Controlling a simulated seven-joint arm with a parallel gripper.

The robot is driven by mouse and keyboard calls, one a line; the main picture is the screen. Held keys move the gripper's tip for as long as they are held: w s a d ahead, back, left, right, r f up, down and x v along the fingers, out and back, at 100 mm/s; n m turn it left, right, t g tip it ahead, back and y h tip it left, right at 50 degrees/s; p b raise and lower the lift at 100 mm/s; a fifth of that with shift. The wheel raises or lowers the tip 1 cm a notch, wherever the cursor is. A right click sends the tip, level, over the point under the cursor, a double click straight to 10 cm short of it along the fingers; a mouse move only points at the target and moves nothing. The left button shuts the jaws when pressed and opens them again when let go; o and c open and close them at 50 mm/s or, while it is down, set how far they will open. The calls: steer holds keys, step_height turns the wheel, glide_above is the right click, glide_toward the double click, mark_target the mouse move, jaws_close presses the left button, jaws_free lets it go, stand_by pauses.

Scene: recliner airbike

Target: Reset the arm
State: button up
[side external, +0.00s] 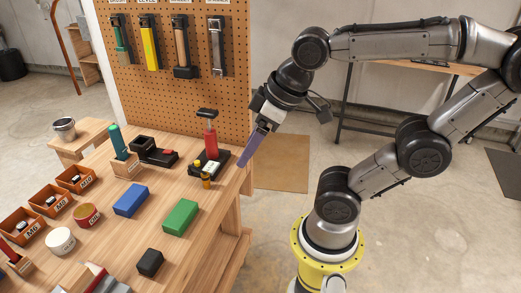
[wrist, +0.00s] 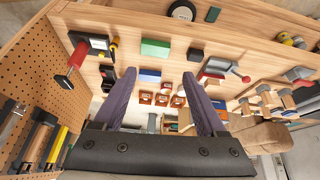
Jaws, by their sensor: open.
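My gripper (side external: 252,150) is in the air at the right edge of the workbench, beside the black base with a red-handled tool (side external: 211,143). Its two purple fingers also show in the wrist view (wrist: 160,88), spread apart with nothing held between them. In the side view the fingers overlap and point down and to the left. My arm is bent, reaching left from its yellow base. In the wrist view the red-handled tool (wrist: 76,60) is to the left of the fingers, apart from them.
The wooden workbench (side external: 110,225) holds a green block (side external: 180,217), a blue block (side external: 131,201), a black block (side external: 149,262) and several labelled bins (side external: 76,179). A pegboard (side external: 180,95) with hanging tools stands behind. The floor right of the bench is open.

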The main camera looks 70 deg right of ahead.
steer(key=shift+s+d+f+m, duration=0.25)
steer(key=shift+s+f+m, duration=0.25)
steer(key=shift+s+f, duration=0.35)
